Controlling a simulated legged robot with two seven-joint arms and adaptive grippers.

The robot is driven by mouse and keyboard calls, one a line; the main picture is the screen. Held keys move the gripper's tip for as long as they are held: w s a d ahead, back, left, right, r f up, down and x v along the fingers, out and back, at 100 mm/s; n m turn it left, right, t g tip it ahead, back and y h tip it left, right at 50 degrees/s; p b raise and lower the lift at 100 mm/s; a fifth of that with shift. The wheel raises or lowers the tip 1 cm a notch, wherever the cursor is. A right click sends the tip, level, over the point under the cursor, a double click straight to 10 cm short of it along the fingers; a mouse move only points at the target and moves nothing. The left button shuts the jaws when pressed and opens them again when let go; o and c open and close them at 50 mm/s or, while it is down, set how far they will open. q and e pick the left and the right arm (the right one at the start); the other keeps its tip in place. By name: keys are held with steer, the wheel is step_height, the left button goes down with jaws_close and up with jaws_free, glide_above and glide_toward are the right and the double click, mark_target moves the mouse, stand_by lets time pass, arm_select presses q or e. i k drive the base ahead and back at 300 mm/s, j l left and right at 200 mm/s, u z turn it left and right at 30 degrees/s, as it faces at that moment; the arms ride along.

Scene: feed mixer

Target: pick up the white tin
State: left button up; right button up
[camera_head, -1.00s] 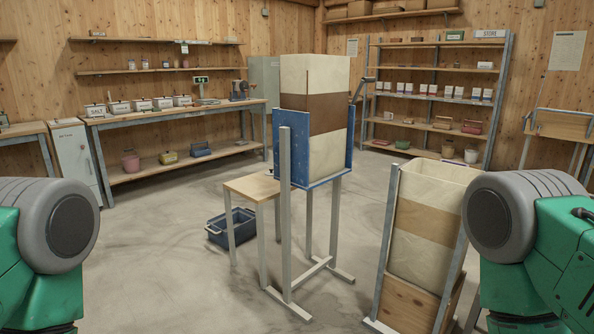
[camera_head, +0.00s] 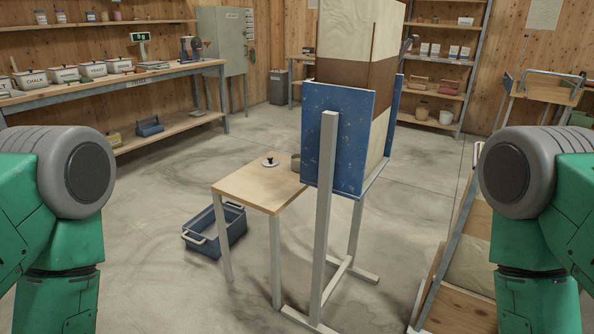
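Several white tins with dark lettering stand in a row on the left workbench (camera_head: 165,73). One reads CHALK (camera_head: 30,78), and another white tin (camera_head: 93,69) is farther right along the row. I cannot tell which one the task means. Neither gripper is in view; only my green and grey upper arms show at both sides.
The blue-sided mixer stand (camera_head: 337,145) with its tall wooden bin adjoins the small table. A blue crate (camera_head: 216,230) is on the floor to the table's left. Another wooden bin (camera_head: 470,255) stands at right. The floor is open between workbench and table.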

mark_target(296, 158)
steer(key=i+j+z, duration=0.25)
steer(key=z, duration=0.2)
steer(key=i+j+z, duration=0.1)
steer(key=z, duration=0.2)
steer(key=j+z, duration=0.35)
steer(key=i, duration=0.05)
